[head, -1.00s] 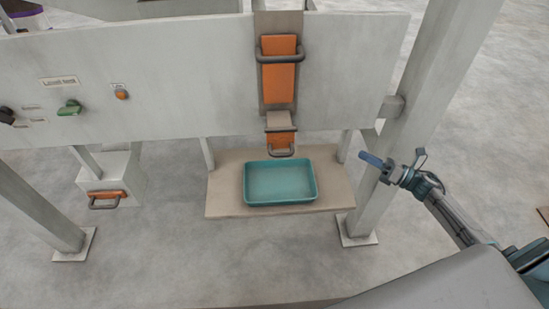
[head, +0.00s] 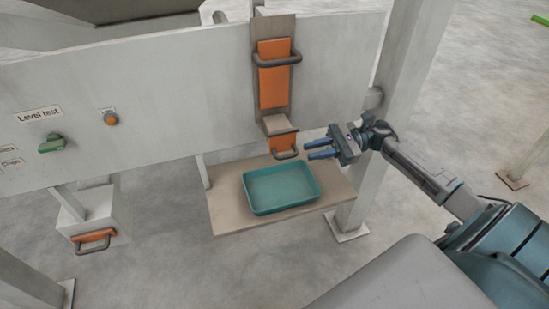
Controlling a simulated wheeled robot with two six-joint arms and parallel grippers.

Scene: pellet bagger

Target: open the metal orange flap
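A large orange flap (head: 273,82) with a dark bar handle across its upper part is set on a grey-brown chute on the white panel. Below it, a smaller orange flap (head: 283,143) with a dark handle sits at the chute's lower end, above the teal tray. My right gripper (head: 320,149) is to the right of the smaller flap, its blue fingers pointing left toward it. The fingers are apart with nothing between them, and a gap separates them from the handle. My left gripper is not in view.
A teal tray (head: 250,202) stands on a beige shelf (head: 220,214) below the chute. A white post (head: 385,85) rises behind my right arm. The panel (head: 165,90) carries a green knob (head: 52,144) and an orange button (head: 110,118).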

